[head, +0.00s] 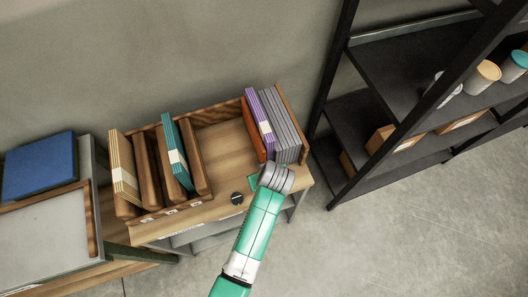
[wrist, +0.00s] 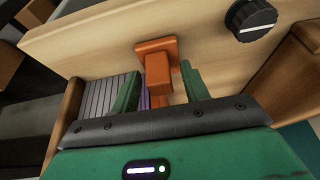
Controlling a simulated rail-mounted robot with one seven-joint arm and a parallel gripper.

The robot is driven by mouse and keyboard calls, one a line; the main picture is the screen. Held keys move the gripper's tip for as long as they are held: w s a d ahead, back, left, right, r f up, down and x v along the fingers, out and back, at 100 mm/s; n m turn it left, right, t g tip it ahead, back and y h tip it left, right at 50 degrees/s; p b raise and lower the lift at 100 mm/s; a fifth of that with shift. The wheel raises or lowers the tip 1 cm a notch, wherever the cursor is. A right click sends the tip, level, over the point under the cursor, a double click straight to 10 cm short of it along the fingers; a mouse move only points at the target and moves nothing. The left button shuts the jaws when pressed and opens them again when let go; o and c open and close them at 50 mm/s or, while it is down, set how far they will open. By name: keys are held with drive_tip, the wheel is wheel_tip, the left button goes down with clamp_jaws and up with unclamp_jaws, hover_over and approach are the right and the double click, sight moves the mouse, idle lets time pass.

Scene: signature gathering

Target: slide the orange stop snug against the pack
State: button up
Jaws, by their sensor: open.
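The orange stop (head: 253,131) stands as an upright plate in the right bay of the wooden rack, left of the pack. The pack is a row of purple signatures (head: 263,122) and grey signatures (head: 286,128). In the head view I cannot tell whether stop and pack touch. In the wrist view my gripper (wrist: 160,72) is open, with its green fingers on either side of the stop's orange handle (wrist: 158,74). The grey signatures (wrist: 104,97) show left of the fingers, with a sliver of purple beside the handle. The fingertips are hidden in the head view.
The rack's middle floor (head: 226,150) left of the stop is clear. Brown dividers with teal signatures (head: 177,152) and tan signatures (head: 123,165) fill the left bays. A black knob (head: 237,198) is at the bench front. A dark shelf (head: 390,70) stands at right.

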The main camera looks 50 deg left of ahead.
drive_tip(key=p+v, duration=0.1)
drive_tip(key=v, duration=0.6)
drive_tip(key=shift+r, duration=0.2)
drive_tip(key=shift+d, duration=0.1)
